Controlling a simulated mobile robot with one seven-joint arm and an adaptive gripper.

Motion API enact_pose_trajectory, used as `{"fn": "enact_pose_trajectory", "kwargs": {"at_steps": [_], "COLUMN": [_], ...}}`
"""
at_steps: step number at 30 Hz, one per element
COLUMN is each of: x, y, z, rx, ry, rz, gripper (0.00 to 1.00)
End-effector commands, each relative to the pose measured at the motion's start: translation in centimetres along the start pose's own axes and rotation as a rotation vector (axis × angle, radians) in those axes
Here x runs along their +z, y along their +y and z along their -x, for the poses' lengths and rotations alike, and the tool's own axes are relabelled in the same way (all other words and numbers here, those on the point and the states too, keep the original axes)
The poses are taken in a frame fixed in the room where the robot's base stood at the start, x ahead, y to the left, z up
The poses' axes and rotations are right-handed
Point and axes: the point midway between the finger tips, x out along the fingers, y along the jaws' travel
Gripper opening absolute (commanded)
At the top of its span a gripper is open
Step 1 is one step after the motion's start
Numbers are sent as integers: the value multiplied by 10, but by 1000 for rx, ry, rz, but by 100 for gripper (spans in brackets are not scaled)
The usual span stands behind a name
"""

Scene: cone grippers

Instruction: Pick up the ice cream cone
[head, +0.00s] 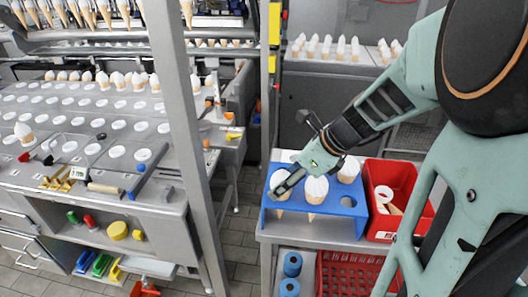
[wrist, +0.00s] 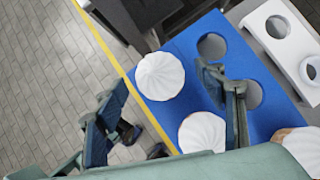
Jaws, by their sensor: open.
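A blue rack (head: 343,228) holds white-topped ice cream cones upright in its holes. In the head view I see a left cone (head: 279,181), a middle cone (head: 316,188) and a right cone (head: 349,169). My gripper (head: 293,166) is open above the rack's left part and partly hides the left cone. In the wrist view the jaws (wrist: 168,100) are spread wide, with one finger over the rack and the other beyond its edge. Two cone tops (wrist: 160,76) (wrist: 202,132) show around the space between them. Contact cannot be told.
A red bin (head: 412,217) with a cone stands right of the rack. A white holder (wrist: 255,24) with holes lies beside the rack. A grey post (head: 184,140) and a long table of cones (head: 75,125) are at left. Some rack holes are empty.

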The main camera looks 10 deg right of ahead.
Motion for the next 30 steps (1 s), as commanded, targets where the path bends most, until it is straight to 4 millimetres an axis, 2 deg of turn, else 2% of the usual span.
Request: {"fn": "enact_pose_trajectory", "kwargs": {"at_steps": [1, 5, 13, 22, 30], "x": [-1, 0, 0, 0, 1], "y": [0, 0, 0, 0, -1], "z": [-9, -21, -23, -23, -22], "rx": [3, 0, -2, -2, -3], "ry": [1, 2, 2, 2, 2], "rz": [-2, -1, -1, -1, 0], "gripper": [64, 64, 63, 31, 31]}}
